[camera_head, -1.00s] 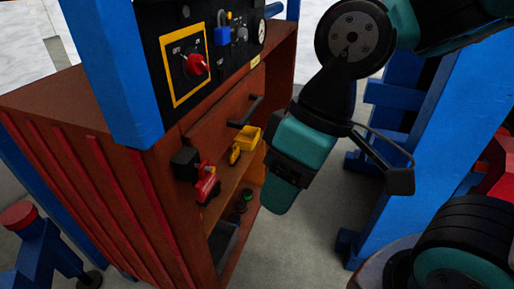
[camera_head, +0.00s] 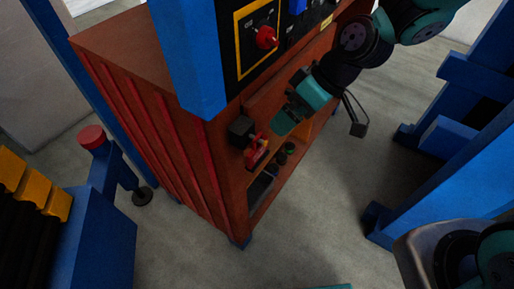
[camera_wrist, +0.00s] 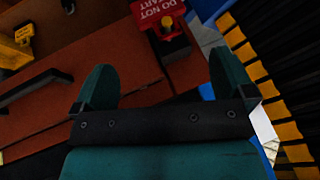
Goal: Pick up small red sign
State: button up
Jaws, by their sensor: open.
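The small red sign (camera_wrist: 158,10) shows at the top of the wrist view, with white lettering that reads "DO NOT" and part of another word. It is cut off by the frame edge. In the head view the red sign (camera_head: 256,152) is small, on the front of the brown cabinet beside a black box. My gripper (camera_wrist: 165,78) is open, with nothing between its two teal fingers, and the sign lies beyond the fingertips. In the head view my gripper (camera_head: 281,126) is just right of the sign, apart from it.
The brown cabinet (camera_head: 165,130) has a black box (camera_head: 241,130) left of the sign and a lower shelf. A blue post (camera_head: 190,60) stands close by. A yellow object (camera_wrist: 20,40) and a black handle (camera_wrist: 35,88) show in the wrist view.

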aim_at(259, 144)
jog(key=p+x, duration=0.1)
jog(key=x, duration=0.5)
jog(key=shift+a+f, duration=0.25)
jog(key=shift+f, duration=0.1)
jog(key=shift+p+x, duration=1.25)
jog(key=shift+x, duration=1.5)
jog(key=shift+w, duration=0.15)
jog(key=c, duration=0.6)
jog(key=shift+c, duration=0.2)
jog(key=shift+r+b, duration=0.15)
jog(key=shift+b, duration=0.35)
